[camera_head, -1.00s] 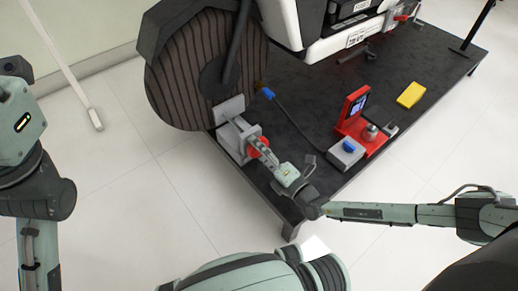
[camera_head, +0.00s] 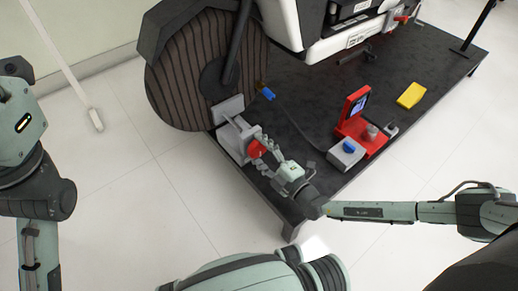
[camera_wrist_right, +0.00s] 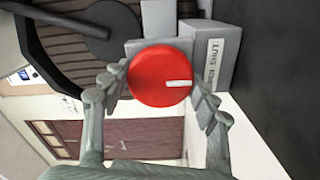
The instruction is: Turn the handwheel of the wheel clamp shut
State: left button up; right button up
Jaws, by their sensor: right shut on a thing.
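The wheel clamp (camera_head: 235,137) is a grey block at the front corner of the dark platform, by the big striped wheel (camera_head: 190,85). Its red handwheel (camera_head: 257,149) faces my right arm. My right gripper (camera_head: 263,153) is shut on the handwheel, one finger on each side of the rim. In the right wrist view the handwheel (camera_wrist_right: 160,76) is a red disc with a white mark pointing right, towards a lettered label (camera_wrist_right: 214,65) on the clamp. My right gripper (camera_wrist_right: 161,95) flanks it there. My left arm shows at the left, but its gripper does not.
On the platform (camera_head: 300,120) stand a red stand with a screen (camera_head: 355,105), a grey box with a blue button (camera_head: 347,152) and a yellow block (camera_head: 411,95). A blue-ended cable (camera_head: 268,93) lies near the wheel. Floor in front is clear.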

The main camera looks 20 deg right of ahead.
jog(key=shift+w+r, duration=0.1)
jog(key=shift+w, duration=0.05)
jog(key=o, duration=1.2)
jog(key=shift+c, duration=0.2)
